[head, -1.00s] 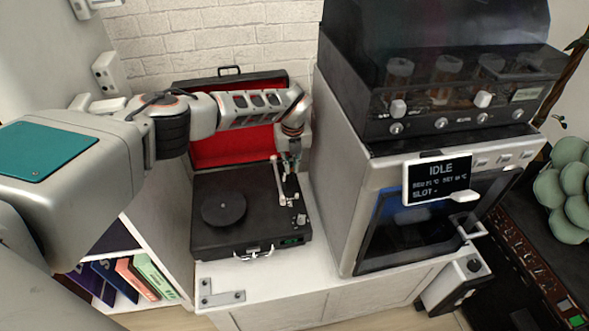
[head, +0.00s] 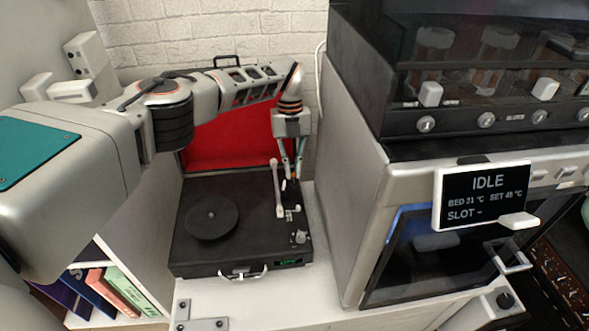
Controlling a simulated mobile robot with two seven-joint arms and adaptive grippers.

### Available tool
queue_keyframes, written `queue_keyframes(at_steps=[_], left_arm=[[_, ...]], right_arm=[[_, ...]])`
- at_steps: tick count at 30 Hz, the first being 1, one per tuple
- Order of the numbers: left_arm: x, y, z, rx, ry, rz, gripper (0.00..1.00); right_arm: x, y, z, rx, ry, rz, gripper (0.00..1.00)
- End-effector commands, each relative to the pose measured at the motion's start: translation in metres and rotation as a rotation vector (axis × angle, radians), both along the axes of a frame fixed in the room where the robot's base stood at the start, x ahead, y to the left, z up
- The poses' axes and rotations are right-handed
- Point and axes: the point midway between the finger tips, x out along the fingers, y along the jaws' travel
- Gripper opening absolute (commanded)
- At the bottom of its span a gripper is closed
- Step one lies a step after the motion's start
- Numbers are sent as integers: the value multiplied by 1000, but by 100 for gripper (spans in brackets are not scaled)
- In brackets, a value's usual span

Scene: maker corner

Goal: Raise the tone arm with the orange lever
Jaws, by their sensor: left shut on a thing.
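The black suitcase record player (head: 240,250) stands open on the white cabinet, its red-lined lid (head: 225,140) up at the back. Its dark platter (head: 211,218) is on the left of the deck and bare. The pale tone arm (head: 278,188) lies along the right side of the deck, left of my gripper. My left gripper (head: 293,178) points down at the rear right of the deck, shut on the orange lever (head: 293,178). The lever is tiny and mostly hidden between the fingertips. My right gripper is not in view.
A large grey machine with an IDLE screen (head: 483,196) stands close on the right of the record player. A white shelf with several books (head: 128,291) is at the lower left. The cabinet top (head: 260,300) in front is mostly clear.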

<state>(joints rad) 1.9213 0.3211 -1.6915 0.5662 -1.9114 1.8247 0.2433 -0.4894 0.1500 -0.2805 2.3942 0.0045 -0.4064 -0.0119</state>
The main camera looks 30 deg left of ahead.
Motion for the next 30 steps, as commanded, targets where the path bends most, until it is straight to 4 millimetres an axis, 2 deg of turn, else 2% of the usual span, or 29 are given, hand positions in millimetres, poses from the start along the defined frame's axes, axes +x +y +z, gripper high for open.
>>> queue_keyframes(at_steps=[8,9,10,11,22,26,30], left_arm=[[-2,-2,-3,-1,7,-1,0],[-2,-2,-3,-1,7,-1,17],[-2,-2,-3,-1,7,-1,25],[-2,-2,-3,-1,7,-1,26],[0,0,3,0,2,1,26],[3,2,17,1,-1,1,26],[8,5,40,0,0,2,26]], right_arm=[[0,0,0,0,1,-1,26],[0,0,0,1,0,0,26],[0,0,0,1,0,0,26],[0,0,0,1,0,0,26],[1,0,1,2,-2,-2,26],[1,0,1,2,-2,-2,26],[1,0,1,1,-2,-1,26]])
